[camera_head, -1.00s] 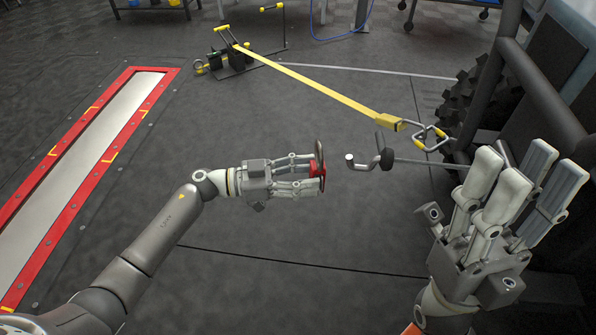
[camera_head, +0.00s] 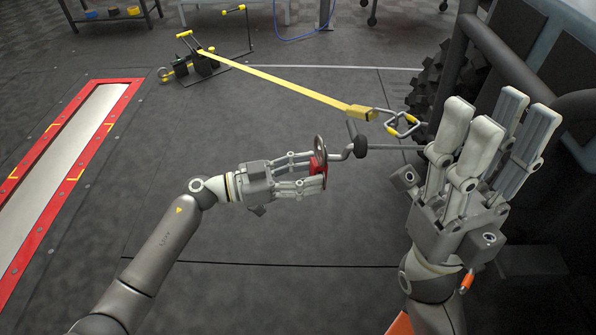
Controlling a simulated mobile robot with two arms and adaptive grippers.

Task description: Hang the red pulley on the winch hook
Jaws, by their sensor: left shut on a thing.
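My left gripper (camera_head: 308,175) is shut on the red pulley (camera_head: 318,167), whose grey metal side plate stands up above the fingers. The fingers hide part of the pulley. My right gripper (camera_head: 497,115) is at the right, fingers spread and pointing up, open and empty, apart from the hook.
A yellow strap (camera_head: 290,88) runs from a floor anchor (camera_head: 195,65) to a metal clip (camera_head: 402,123) behind the hook. A dark tubular bumper (camera_head: 455,65) and tyre (camera_head: 425,85) stand at the right. A red-framed roller strip (camera_head: 75,150) lies left. The middle floor is clear.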

